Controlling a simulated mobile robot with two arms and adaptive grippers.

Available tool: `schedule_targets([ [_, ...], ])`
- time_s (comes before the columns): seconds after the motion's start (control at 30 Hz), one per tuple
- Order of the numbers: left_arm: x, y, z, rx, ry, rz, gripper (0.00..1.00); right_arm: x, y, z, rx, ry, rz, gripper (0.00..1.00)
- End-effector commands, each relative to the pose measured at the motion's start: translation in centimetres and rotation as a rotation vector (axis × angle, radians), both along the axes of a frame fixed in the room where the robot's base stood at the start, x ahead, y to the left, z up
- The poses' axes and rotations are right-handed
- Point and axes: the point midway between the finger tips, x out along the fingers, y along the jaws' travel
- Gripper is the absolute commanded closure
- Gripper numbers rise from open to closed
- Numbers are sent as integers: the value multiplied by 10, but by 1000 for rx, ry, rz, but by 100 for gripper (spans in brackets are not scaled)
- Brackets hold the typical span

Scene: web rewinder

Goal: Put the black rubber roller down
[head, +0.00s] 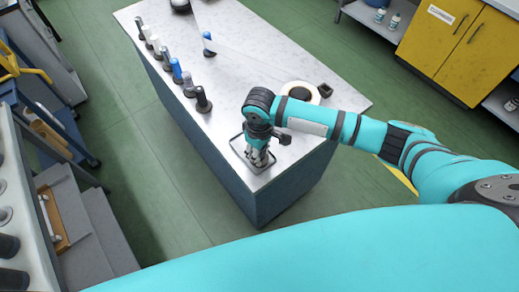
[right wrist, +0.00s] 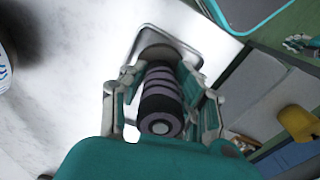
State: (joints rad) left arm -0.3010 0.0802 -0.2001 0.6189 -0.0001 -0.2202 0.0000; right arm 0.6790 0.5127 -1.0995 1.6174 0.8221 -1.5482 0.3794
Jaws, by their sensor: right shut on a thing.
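My right gripper (head: 259,158) points down at the near end of the white-topped bench, over a small metal-rimmed tray (head: 237,146). In the right wrist view its fingers (right wrist: 163,112) are closed around the black rubber roller (right wrist: 160,103), a dark cylinder with greyish bands and a pale round end. The roller's far end is at the tray (right wrist: 192,52), within its rim. I cannot tell whether it touches the tray floor. In the head view the roller is mostly hidden by the gripper. My left gripper is not in view.
Several upright rollers, including a dark one (head: 203,101) and a blue one (head: 177,71), line the bench's left edge. A white roll with a dark core (head: 300,92) sits behind my right arm. A yellow cabinet (head: 455,45) stands at the back right. Green floor surrounds the bench.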

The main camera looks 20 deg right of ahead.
Motion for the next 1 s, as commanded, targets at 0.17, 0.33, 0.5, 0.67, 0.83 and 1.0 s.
schedule_targets([
  [0.17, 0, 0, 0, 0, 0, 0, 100, 0, 0, -1, 0, 0, 0, 58],
  [0.33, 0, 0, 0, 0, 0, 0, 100, 0, 0, -1, 0, 0, 0, 47],
  [0.5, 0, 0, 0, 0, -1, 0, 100, 0, 0, -1, 0, 0, 0, 47],
  [0.67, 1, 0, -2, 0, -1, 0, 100, 1, 0, 10, 2, -1, 0, 47],
  [0.83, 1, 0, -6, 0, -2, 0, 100, 1, 0, 43, 3, -5, 1, 47],
  [1.0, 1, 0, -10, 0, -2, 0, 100, 1, 0, 80, 2, -5, 1, 47],
])
